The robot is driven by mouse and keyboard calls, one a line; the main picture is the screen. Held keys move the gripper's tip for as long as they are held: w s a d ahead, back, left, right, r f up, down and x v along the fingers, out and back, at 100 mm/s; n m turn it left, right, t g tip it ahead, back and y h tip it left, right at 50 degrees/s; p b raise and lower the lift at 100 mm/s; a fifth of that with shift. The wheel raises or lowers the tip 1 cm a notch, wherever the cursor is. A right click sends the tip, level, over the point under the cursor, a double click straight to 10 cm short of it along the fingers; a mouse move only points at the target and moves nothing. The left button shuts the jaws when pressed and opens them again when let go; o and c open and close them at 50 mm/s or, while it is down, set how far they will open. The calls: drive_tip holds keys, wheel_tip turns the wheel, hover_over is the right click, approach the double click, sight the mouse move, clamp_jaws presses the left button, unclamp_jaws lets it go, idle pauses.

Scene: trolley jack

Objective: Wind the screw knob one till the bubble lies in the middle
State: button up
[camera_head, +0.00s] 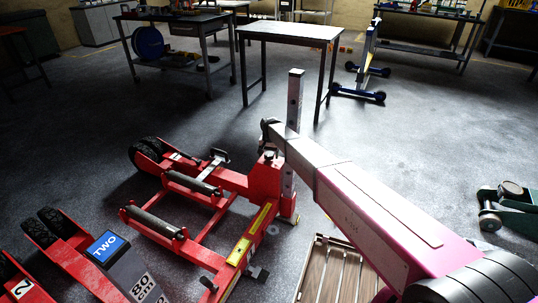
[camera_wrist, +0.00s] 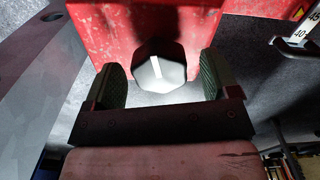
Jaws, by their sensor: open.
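In the wrist view a dark faceted knob (camera_wrist: 160,66) with a white line on its top sits in front of a red metal body (camera_wrist: 100,30). My gripper (camera_wrist: 164,78) is open, with one pad on each side of the knob and a visible gap on both sides. In the head view a small dark knob (camera_head: 269,154) tops the red jack's upright housing (camera_head: 264,177), just under my gripper (camera_head: 268,127). A yellow strip, seemingly the level (camera_head: 249,235), lies along the jack's near arm. Its bubble is too small to make out. No number shows on the knob.
A second red jack with a blue "TWO" plate (camera_head: 104,247) is at lower left.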

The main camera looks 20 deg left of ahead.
sight(269, 154)
wheel_tip(269, 154, up, 11)
drive_tip(key=shift+f, duration=0.15)
idle(0.4)
drive_tip(key=shift+s, duration=0.15)
